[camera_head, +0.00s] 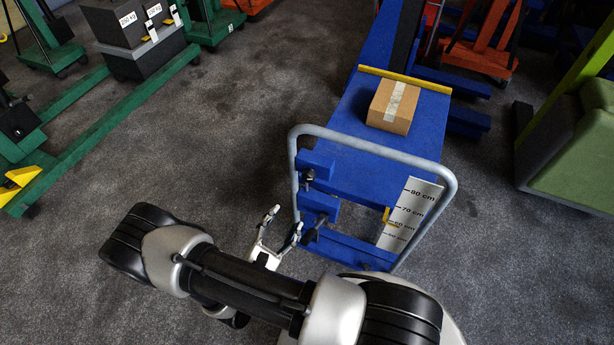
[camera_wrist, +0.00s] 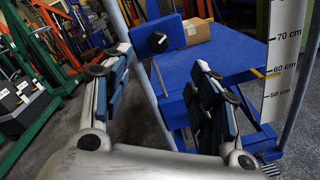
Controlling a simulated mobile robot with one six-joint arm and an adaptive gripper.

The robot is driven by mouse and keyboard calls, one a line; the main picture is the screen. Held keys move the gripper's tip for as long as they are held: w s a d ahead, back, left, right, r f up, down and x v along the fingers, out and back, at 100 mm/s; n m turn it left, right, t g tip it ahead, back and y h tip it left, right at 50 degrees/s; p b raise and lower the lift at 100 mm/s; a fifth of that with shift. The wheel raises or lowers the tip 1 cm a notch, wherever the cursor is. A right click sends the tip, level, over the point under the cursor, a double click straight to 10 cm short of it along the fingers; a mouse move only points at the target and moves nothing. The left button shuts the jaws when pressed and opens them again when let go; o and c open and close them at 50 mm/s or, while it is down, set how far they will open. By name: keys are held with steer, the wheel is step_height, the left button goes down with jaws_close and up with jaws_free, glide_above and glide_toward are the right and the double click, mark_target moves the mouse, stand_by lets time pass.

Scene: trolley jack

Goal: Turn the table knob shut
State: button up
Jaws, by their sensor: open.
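A dark knob (camera_head: 308,175) sits on the upper blue block at the left post. In the wrist view this knob (camera_wrist: 156,42) shows a pale bar across its face. A second dark knob or lever (camera_head: 314,230) is on the lower blue block; in the wrist view my right finger seems to cover that area. I cannot tell which one is the table knob. My gripper (camera_head: 285,220) is open and empty, just left of the lower block. The wrist view shows both fingers (camera_wrist: 160,64) spread, below the upper knob.
A cardboard box (camera_head: 393,106) rests on the table. A white height scale (camera_head: 411,214) with a yellow pointer hangs at the right of the frame. The frame's grey tube (camera_head: 294,165) is close to my gripper. Floor to the left is clear as far as the green equipment (camera_head: 110,108).

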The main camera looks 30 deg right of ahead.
mark_target(307, 179)
steer(key=shift+n, duration=0.3)
steer(key=b+x, duration=0.1)
steer(key=x, duration=0.4)
steer(key=b+x, duration=0.1)
steer(key=x, duration=0.5)
steer(key=f+b+x, duration=0.1)
steer(key=x, duration=0.5)
steer(key=shift+w+a+b, duration=0.1)
steer(key=shift+w+b, duration=0.25)
steer(key=shift+b, duration=0.05)
steer(key=shift+c, duration=0.2)
steer(key=c, duration=1)
